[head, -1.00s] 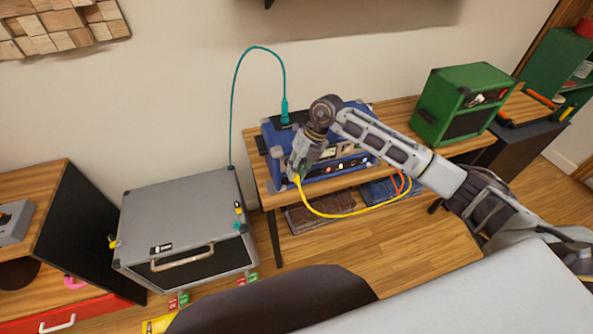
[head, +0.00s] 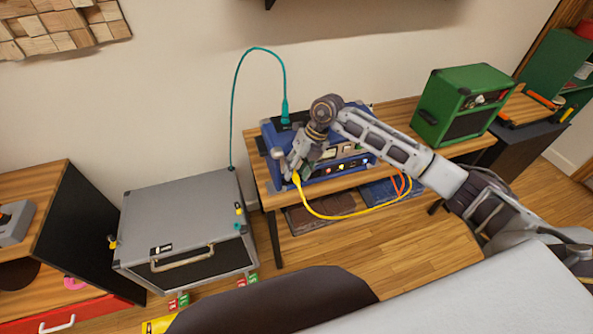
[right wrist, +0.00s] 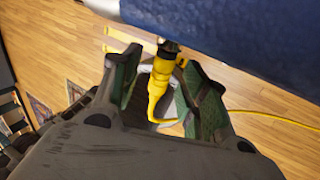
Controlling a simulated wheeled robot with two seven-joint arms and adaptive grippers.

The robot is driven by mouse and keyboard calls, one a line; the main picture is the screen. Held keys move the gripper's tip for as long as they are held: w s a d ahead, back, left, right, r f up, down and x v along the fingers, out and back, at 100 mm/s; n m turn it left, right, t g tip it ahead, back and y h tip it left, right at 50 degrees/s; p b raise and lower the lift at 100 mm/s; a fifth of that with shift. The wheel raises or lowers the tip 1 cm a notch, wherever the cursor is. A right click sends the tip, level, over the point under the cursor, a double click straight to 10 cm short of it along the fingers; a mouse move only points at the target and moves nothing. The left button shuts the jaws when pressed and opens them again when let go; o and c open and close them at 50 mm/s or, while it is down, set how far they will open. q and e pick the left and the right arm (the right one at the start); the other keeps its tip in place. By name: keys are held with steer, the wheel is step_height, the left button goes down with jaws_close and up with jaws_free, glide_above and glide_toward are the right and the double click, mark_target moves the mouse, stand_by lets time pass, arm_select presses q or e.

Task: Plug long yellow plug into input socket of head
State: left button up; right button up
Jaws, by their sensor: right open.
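The blue amp head (head: 341,152) stands on the wooden table, and its blue edge (right wrist: 230,35) fills the top of the right wrist view. The long yellow plug (right wrist: 160,80) hangs from the dark end at its top, close to the blue edge; whether it sits in a socket is hidden. In the head view the plug (head: 296,178) is at the front left of the amp head, with its yellow cable (head: 335,217) looping right. My right gripper (right wrist: 170,95) is open around the plug, one finger on each side. In the head view it is also at the amp's front left (head: 292,172). My left gripper is not in view.
A grey cabinet (head: 180,215) stands on the floor at left. A green amp (head: 462,105) is on the table's right. A teal cable (head: 258,50) arches from the blue amp's top. Floor in front of the table (head: 420,245) is clear.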

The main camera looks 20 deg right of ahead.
steer(key=v, duration=1.1)
steer(key=shift+d+r, duration=0.2)
steer(key=shift+r, duration=0.1)
